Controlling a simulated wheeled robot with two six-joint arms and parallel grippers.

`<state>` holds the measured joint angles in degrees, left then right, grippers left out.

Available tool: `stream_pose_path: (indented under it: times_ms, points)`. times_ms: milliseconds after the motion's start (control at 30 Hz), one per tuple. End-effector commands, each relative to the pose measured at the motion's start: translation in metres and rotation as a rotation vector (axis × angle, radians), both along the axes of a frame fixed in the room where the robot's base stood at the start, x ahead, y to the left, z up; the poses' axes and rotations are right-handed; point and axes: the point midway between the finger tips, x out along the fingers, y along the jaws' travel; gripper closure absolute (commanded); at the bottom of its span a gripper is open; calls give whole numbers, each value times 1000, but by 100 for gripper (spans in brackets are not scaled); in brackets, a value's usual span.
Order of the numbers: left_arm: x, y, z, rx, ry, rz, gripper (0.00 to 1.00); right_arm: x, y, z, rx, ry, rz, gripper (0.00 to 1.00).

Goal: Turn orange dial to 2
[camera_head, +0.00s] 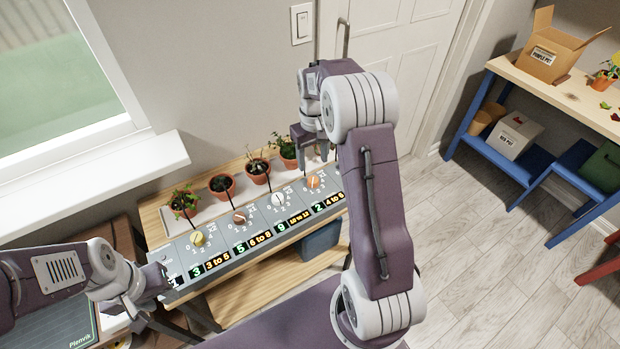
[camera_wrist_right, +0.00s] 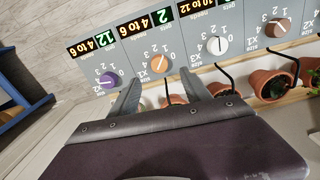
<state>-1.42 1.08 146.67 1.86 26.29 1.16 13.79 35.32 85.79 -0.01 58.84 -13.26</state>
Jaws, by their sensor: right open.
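The orange dial (camera_head: 313,181) is a small round knob with a 0 to 3 scale on the grey panel (camera_head: 215,243). The right wrist view shows the orange dial (camera_wrist_right: 161,62) just beyond and between my right fingertips (camera_wrist_right: 161,77), which are apart and empty. I cannot tell which number its pointer meets. In the head view my right gripper (camera_head: 312,148) hangs above and behind the orange dial, with a gap between them. My left gripper (camera_head: 148,302) is by the panel's left end; its jaws are too small to judge.
White (camera_head: 278,199), brown (camera_head: 239,217) and yellow (camera_head: 197,239) dials sit left of the orange one. A purple dial (camera_wrist_right: 107,82) is on its other side, hidden by my arm in the head view. Potted plants (camera_head: 222,186) stand behind the panel. A blue bench (camera_head: 515,175) is at right.

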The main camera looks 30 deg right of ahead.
Motion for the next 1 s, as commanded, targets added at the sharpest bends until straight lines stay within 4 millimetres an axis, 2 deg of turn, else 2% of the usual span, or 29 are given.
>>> stream_pose_path:
  times_ms: [200,400,733,767,933,1000]
  points:
    - [0,0,-8,0,0,0,64,-1,1,-47,1,6,0,44]
    - [0,0,-11,0,0,0,64,-1,0,-77,1,2,0,44]
    - [0,0,-11,0,0,0,64,-1,0,-83,0,0,0,44]
    - [0,0,-11,0,0,0,64,-1,0,-83,0,0,0,50]
    - [0,0,-11,0,0,0,64,-1,0,-83,0,0,0,97]
    - [0,0,-11,0,0,0,64,-1,0,-83,0,0,0,100]
